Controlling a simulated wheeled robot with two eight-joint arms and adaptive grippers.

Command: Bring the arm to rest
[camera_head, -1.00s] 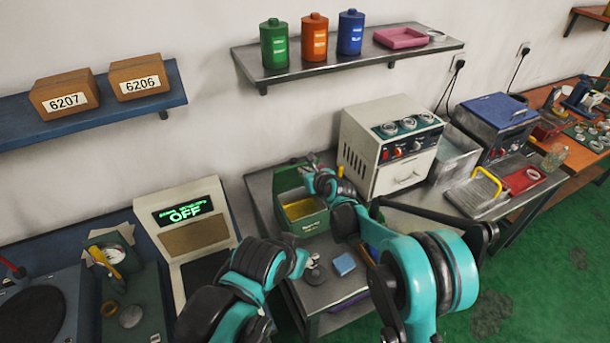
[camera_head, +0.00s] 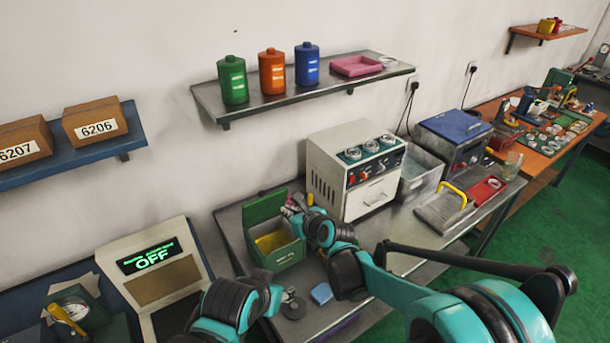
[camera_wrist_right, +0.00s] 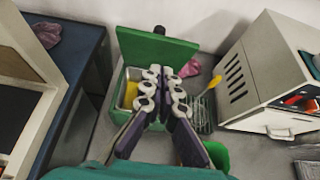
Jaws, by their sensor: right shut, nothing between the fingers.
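My right arm, teal and black, reaches over the grey metal bench in the head view. Its gripper (camera_head: 298,212) is beside the open green box (camera_head: 288,255), small and partly hidden by the arm. In the right wrist view the gripper's fingers (camera_wrist_right: 167,74) are together and empty, in front of the green box with its raised lid (camera_wrist_right: 155,48). I cannot tell the exact height above the box. Links of my left arm (camera_head: 235,305) show at the bottom of the head view; its gripper is not in view.
A white machine with dials (camera_head: 355,165) stands right of the box. A blue block (camera_head: 321,293) and a round grey part (camera_head: 293,305) lie on the bench front. A pink cloth (camera_wrist_right: 190,68) and wire basket (camera_wrist_right: 203,112) are near the fingers.

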